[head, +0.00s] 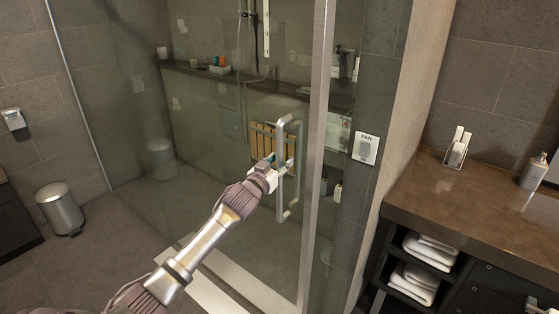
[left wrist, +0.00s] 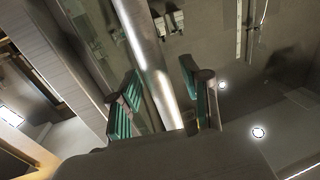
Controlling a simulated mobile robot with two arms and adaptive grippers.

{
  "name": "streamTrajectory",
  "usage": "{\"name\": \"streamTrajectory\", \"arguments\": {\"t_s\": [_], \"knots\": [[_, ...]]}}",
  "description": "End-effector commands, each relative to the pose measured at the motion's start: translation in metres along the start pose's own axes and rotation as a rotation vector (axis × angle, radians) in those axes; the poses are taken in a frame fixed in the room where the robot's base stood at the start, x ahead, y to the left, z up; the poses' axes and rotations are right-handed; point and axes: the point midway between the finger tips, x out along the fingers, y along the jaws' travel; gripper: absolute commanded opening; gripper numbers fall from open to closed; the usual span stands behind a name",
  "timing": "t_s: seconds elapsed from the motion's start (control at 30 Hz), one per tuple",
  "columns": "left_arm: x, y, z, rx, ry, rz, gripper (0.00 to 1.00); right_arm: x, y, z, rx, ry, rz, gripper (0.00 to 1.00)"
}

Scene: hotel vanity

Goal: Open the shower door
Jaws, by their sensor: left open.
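The glass shower door (head: 225,185) appears closed, with a metal frame post (head: 313,130) at its right. A vertical metal door handle (head: 280,150) stands out from the glass. My left gripper (head: 272,172) is at the handle's middle height. In the left wrist view, my open left gripper (left wrist: 163,95) has its green-padded fingers on either side of a shiny metal bar (left wrist: 150,55), which looks like the handle. The fingers are not closed on it. Whether either finger touches the bar is unclear. My right gripper is not clearly seen.
A brown vanity counter (head: 480,190) with folded towels (head: 430,250) below stands at the right. A metal bin (head: 60,208) is on the floor at the left. Floor before the glass at left is clear.

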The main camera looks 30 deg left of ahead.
Motion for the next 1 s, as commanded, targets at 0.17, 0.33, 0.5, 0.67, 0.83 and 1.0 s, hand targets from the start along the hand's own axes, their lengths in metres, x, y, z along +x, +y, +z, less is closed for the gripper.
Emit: {"name": "streamTrajectory", "arguments": {"t_s": [0.17,0.33,0.5,0.67,0.83,1.0], "knots": [[0.0006,0.0003,-0.0002,0.0,0.001,0.0,0.47,0.0,0.0017,0.0006,-0.001,-0.001,0.002,0.4],[0.0004,0.0002,-0.0001,0.0,0.001,0.0,0.31,-0.0001,0.0055,0.0015,-0.002,-0.002,0.007,0.4],[0.0003,0.0001,-0.0001,0.0,0.001,0.0,0.03,-0.0002,0.0081,0.0021,-0.002,-0.002,0.01,0.4],[0.0003,0.0001,-0.0001,-0.001,0.001,0.0,0.0,-0.0002,0.0085,0.0022,-0.001,-0.003,0.01,0.4],[0.0003,0.0,-0.0001,-0.001,0.0,0.0,0.0,-0.0001,0.0086,0.0023,-0.001,-0.003,0.01,0.4],[0.0054,-0.0016,-0.0001,0.0,0.001,-0.001,0.0,0.0023,0.0091,0.0023,-0.001,-0.002,0.011,0.4]]}}
